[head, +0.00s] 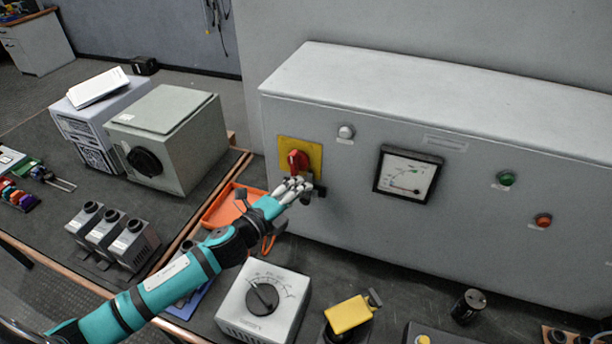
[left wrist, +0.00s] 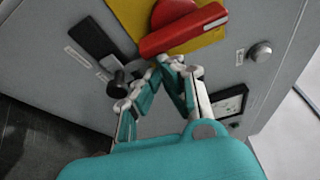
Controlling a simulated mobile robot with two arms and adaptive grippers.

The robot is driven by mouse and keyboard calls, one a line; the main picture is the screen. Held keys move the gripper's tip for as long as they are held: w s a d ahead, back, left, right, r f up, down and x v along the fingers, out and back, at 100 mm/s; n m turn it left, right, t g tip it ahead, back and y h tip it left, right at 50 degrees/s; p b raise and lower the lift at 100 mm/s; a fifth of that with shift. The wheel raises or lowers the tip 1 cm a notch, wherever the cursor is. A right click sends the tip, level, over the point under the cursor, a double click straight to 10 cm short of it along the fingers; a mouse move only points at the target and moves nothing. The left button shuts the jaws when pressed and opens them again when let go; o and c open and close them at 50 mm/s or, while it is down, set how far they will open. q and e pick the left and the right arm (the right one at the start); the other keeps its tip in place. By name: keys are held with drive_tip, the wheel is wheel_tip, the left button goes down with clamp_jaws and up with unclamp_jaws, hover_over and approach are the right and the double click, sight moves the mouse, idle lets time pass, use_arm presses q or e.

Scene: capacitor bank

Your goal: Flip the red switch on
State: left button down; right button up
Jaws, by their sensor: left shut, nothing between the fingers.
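The red switch (head: 298,160) is a rotary handle on a yellow plate (head: 316,152) at the left of the grey cabinet's front. In the left wrist view the red handle (left wrist: 184,30) lies tilted across the yellow plate (left wrist: 122,14), its bar rising to the right. My left gripper (head: 303,184) is shut and empty, just below the switch. In the left wrist view its fingertips (left wrist: 170,60) are close under the handle's bar; I cannot tell whether they touch it. My right gripper is in neither view.
The grey cabinet (head: 450,120) also carries a meter (head: 408,174), a white knob (head: 346,132), a green button (head: 506,178) and a red button (head: 543,220). A dial box (head: 290,315), an orange tray (head: 222,208) and a yellow-topped device (head: 348,314) stand on the bench below my left arm.

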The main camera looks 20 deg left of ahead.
use_arm(q)
drive_tip(key=m+p, duration=0.1)
drive_tip(key=a+m+p, duration=0.1)
drive_tip(key=shift+a+f+m+g+y, duration=0.15)
drive_tip(key=shift+f+m+g+y, duration=0.15)
drive_tip(key=shift+y, duration=0.1)
drive_tip(key=shift+a+p, duration=0.3)
drive_tip(key=shift+p, duration=0.1)
drive_tip(key=shift+a, duration=0.4)
idle(0.4)
idle(0.4)
drive_tip(key=v, duration=1.2)
idle(0.4)
